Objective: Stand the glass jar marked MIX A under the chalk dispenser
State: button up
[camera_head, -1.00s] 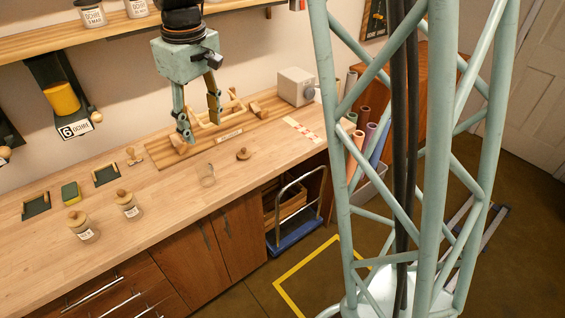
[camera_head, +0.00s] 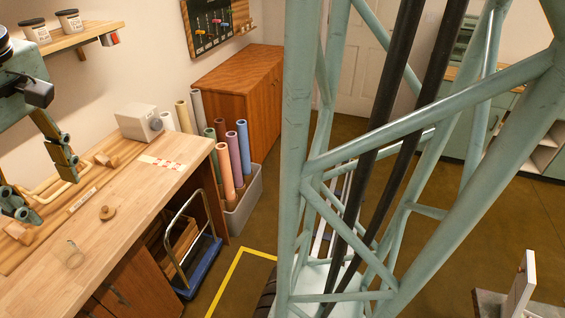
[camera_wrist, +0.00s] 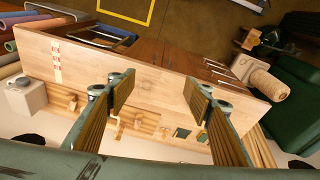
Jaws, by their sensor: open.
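No jar with a readable MIX A label shows now, and the chalk dispenser is not in view. A small clear open glass (camera_head: 68,254) stands on the bench at the lower left of the head view, with no label that I can read. A round wooden lid with a knob (camera_head: 107,212) lies near it. My gripper (camera_head: 40,184) is at the left edge of the head view, above the back of the bench, fingers apart and empty. In the wrist view my gripper (camera_wrist: 158,97) also has its fingers wide apart, with bare bench between them.
The bench (camera_head: 135,198) carries a grey box (camera_head: 139,122) and a red-and-white strip (camera_head: 161,163). A bin of coloured tubes (camera_head: 243,203) and a blue trolley (camera_head: 200,267) stand by its right end. A shelf (camera_head: 75,38) holds pots above.

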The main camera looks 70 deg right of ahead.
jog(key=s+r+m+t, duration=0.1)
jog(key=s+r+m, duration=0.1)
jog(key=s, duration=1.9)
jog(key=shift+d+r, duration=0.25)
jog(key=shift+s, duration=0.15)
jog(key=shift+o, duration=0.3)
jog(key=shift+a+f+m, duration=0.1)
jog(key=shift+m, duration=0.2)
